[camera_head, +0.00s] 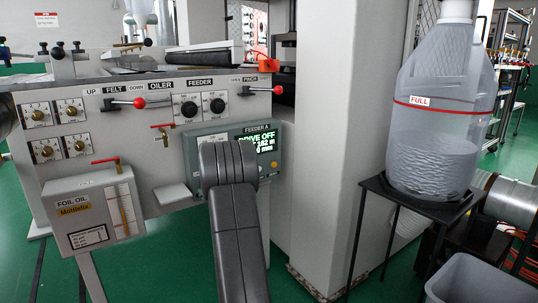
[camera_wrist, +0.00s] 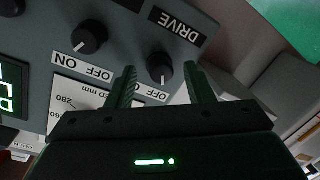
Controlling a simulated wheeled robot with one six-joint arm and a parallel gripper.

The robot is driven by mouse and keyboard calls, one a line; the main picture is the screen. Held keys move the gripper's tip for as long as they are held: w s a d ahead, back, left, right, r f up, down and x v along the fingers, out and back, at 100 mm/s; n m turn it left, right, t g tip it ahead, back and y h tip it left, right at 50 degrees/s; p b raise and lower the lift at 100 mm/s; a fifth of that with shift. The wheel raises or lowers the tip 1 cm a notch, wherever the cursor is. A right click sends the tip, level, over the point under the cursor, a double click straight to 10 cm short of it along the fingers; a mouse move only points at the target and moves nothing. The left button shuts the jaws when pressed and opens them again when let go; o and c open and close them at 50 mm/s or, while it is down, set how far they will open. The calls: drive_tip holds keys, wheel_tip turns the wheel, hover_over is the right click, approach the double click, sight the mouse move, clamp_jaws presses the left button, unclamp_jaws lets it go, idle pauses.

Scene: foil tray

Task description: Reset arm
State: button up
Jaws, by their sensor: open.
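My gripper (camera_wrist: 160,72) is open in the wrist view, its two dark ribbed fingers spread apart. The black knob (camera_wrist: 160,68) under the upside-down DRIVE label shows between the fingertips, with nothing clearly gripped. A second black knob (camera_wrist: 89,38), by the ON and OFF labels, lies to the left, outside the fingers. In the head view, my dark grey arm reaches up to the FEEDER A control box (camera_head: 266,130) and hides part of it. My gripper is hidden behind the arm there. The box's green-lit screen (camera_head: 259,143) reads DRIVE OFF.
The pale machine panel (camera_head: 160,125) carries red-tipped levers, several dials and a foil oil box (camera_head: 93,212). A white pillar (camera_head: 325,140) stands right of the arm. A large clear jug (camera_head: 437,110) sits on a black stand (camera_head: 420,205). Green floor is open at the lower left.

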drive_tip(key=s+d+m+y+p, duration=0.1)
drive_tip(key=s+d+m+p, duration=0.3)
drive_tip(key=m+p, duration=0.3)
drive_tip(key=shift+s+d+f+m, duration=0.25)
drive_tip(key=shift+s+d+m, duration=0.15)
drive_tip(key=shift+s+m, duration=0.5)
drive_tip(key=shift+w+d, duration=0.1)
drive_tip(key=shift+w, duration=0.15)
